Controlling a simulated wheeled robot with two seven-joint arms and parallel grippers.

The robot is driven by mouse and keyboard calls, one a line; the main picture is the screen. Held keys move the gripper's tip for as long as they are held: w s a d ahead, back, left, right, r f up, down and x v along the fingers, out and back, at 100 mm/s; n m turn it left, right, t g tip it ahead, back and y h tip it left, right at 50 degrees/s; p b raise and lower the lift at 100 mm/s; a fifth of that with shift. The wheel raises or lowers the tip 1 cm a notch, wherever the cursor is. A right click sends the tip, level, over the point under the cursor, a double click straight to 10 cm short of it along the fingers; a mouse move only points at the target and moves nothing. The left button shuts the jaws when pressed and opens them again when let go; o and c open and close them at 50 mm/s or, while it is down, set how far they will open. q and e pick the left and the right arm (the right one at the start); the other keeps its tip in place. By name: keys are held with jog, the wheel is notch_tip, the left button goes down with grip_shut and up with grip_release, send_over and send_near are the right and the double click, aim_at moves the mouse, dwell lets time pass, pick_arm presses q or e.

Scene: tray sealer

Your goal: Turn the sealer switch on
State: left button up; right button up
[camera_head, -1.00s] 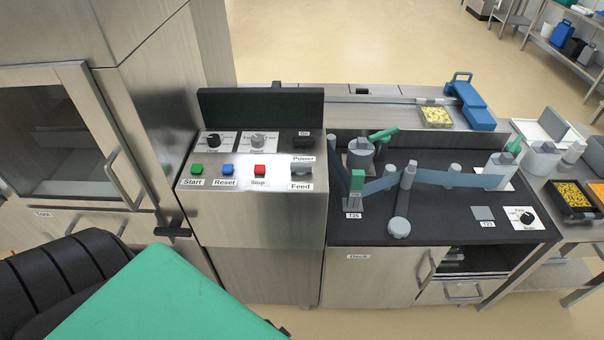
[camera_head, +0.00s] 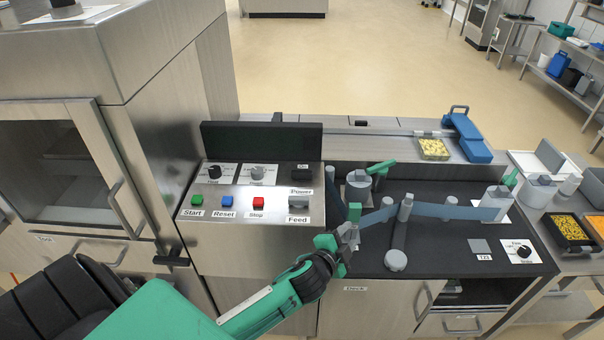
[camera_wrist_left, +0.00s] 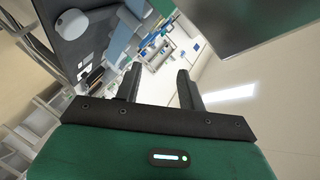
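The sealer's control panel (camera_head: 250,203) stands left of the dark deck. Its black power switch (camera_head: 289,184) sits at the panel's right, with an "On" label above and a "Power" label below. Whether it is on or off is too small to tell. My left gripper (camera_head: 348,236) is in front of the panel's right edge, right of and lower in the picture than the switch. The left wrist view shows its two fingers (camera_wrist_left: 157,82) apart with nothing between them. The switch cannot be made out in that view. My right gripper is not in view.
A grey feed switch (camera_head: 298,202) lies just below the power switch. Green (camera_head: 197,200), blue (camera_head: 227,200) and red (camera_head: 258,202) buttons and two knobs share the panel. Right of it, the black deck (camera_head: 440,250) carries rollers and a blue film band near my gripper.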

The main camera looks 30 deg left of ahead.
pick_arm(q)
jog(key=w+d+r+m+t+h, duration=0.1)
jog(key=w+d+r+m+h, duration=0.25)
jog(key=r+m, duration=0.2)
jog(key=w+d+r+m+t+h, duration=0.1)
jog(key=w+d+r+m+h, duration=0.1)
jog(key=w+r+m+h, duration=0.3)
notch_tip(320, 180, up, 8)
jog(key=m+g+y+p, duration=0.2)
jog(key=m+g+y, duration=0.7)
jog(key=m+g, duration=1.25)
send_over(302, 171)
jog(key=m+t, duration=0.4)
notch_tip(302, 171, down, 12)
jog(key=p, duration=0.3)
jog(key=shift+d+r+p, duration=0.1)
jog(key=shift+r+p, duration=0.15)
jog(key=shift+p, duration=0.1)
jog(key=shift+f, duration=0.7)
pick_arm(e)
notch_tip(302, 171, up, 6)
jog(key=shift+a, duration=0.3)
